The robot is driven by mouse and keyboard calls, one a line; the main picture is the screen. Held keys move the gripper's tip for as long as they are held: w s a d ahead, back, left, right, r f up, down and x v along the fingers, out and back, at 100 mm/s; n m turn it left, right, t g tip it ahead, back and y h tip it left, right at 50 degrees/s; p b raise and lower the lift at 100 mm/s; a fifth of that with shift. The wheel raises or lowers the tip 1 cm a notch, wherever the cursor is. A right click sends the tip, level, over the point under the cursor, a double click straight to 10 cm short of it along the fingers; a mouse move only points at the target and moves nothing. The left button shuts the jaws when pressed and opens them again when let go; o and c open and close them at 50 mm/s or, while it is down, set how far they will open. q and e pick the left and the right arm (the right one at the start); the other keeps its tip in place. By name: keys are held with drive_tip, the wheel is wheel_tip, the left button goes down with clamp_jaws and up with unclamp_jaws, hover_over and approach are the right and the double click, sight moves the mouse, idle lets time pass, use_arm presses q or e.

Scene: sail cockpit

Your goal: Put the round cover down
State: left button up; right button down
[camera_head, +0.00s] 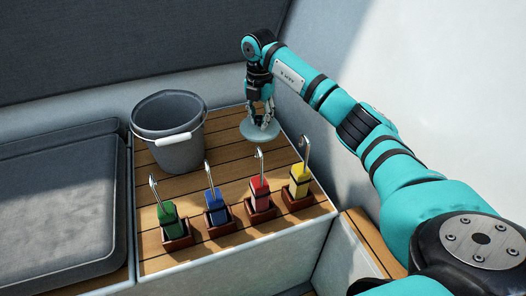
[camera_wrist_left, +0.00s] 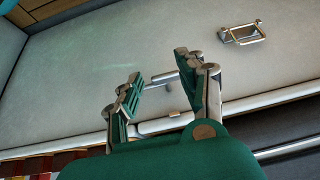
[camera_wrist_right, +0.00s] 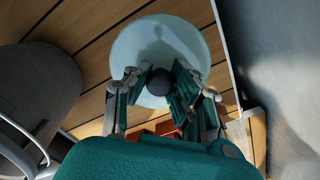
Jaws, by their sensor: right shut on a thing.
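The round cover (camera_head: 260,130) is a pale grey-white disc with a dark knob. It is at the far right of the slatted wooden seat top, to the right of the bucket. My right gripper (camera_head: 262,117) comes down over it from above and is shut on the knob. In the right wrist view the cover (camera_wrist_right: 158,45) shows beyond the fingers (camera_wrist_right: 155,85), with the dark knob between them. I cannot tell whether the cover touches the wood. My left gripper (camera_wrist_left: 155,90) shows in its own wrist view with fingers spread apart and nothing between them.
A grey bucket (camera_head: 172,140) with a white handle stands left of the cover. Several coloured blocks with metal hooks, such as the red one (camera_head: 259,190), stand in brown holders along the front. A grey cushion (camera_head: 65,200) lies at left.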

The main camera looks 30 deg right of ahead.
sight(260, 132)
wheel_tip(260, 132, down, 5)
drive_tip(key=shift+a+b, duration=0.1)
drive_tip(key=shift+b, duration=0.45)
wheel_tip(260, 132, down, 4)
drive_tip(key=shift+f+b, duration=0.1)
drive_tip(key=shift+b, duration=0.5)
drive_tip(key=shift+f, duration=0.15)
use_arm(q)
drive_tip(key=w+d+r+t+h, duration=0.2)
drive_tip(key=w+r+t, duration=0.4)
drive_tip(key=w, duration=0.3)
drive_tip(key=shift+d+r+t, duration=0.4)
drive_tip(key=shift+d+r, duration=0.25)
drive_tip(key=shift+d, duration=0.05)
drive_tip(key=shift+w, duration=0.1)
use_arm(e)
drive_tip(key=c, duration=1.2)
unclamp_jaws()
drive_tip(key=shift+f, duration=0.15)
drive_tip(key=shift+o, duration=0.2)
